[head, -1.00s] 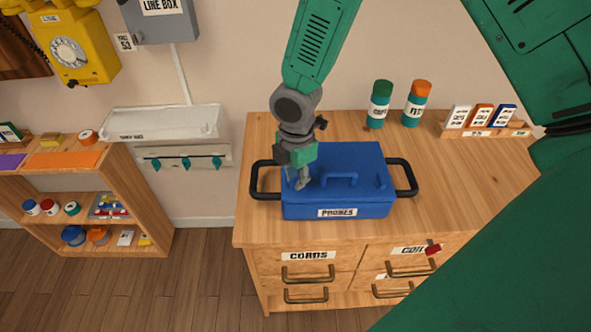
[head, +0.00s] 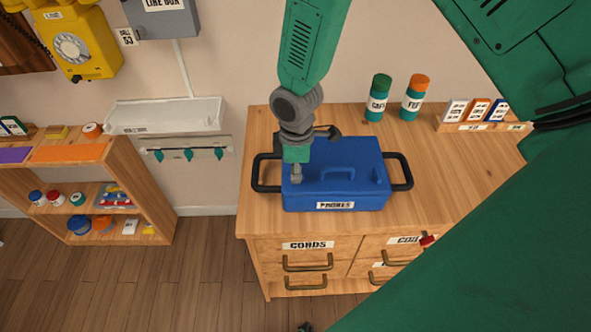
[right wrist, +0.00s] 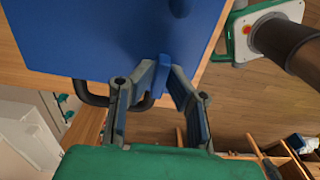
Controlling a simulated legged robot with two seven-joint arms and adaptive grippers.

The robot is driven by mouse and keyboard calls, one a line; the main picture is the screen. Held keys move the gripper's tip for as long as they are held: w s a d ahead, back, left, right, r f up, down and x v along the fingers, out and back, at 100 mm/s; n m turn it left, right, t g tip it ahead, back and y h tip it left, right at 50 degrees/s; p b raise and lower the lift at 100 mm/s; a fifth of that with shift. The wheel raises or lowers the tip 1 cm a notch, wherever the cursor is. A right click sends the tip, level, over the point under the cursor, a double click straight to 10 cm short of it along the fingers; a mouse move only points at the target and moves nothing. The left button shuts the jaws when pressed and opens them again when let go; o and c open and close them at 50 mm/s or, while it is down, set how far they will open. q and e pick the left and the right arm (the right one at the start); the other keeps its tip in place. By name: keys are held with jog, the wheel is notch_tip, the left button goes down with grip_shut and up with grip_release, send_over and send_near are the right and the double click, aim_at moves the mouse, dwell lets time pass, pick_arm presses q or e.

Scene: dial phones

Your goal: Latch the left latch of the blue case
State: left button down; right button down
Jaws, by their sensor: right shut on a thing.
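The blue case (head: 340,197), labelled PHONES, sits on the wooden cabinet top with its lid down. It has a blue handle on the lid and a black handle at each end. My right gripper (head: 297,179) reaches down from above onto the left part of the lid. In the right wrist view its fingers (right wrist: 164,78) close around the small blue left latch (right wrist: 164,65) at the case edge. The fingers partly hide the latch, so its exact angle is unclear. The right latch (head: 380,176) stands up at the lid's right side. My left gripper is not in view.
The cabinet top (head: 460,170) is clear to the right of the case. A green-capped jar (head: 378,100), an orange-capped jar (head: 416,98) and a card rack (head: 480,127) stand at the back. A white tray (head: 165,113) and a low shelf (head: 95,153) are left.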

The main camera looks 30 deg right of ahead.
dwell(0.4)
jog(key=c, duration=1.6)
grip_release()
jog(key=shift+r, duration=0.3)
notch_tip(320, 180, up, 11)
jog(key=shift+r, duration=0.15)
jog(key=shift+w, duration=0.1)
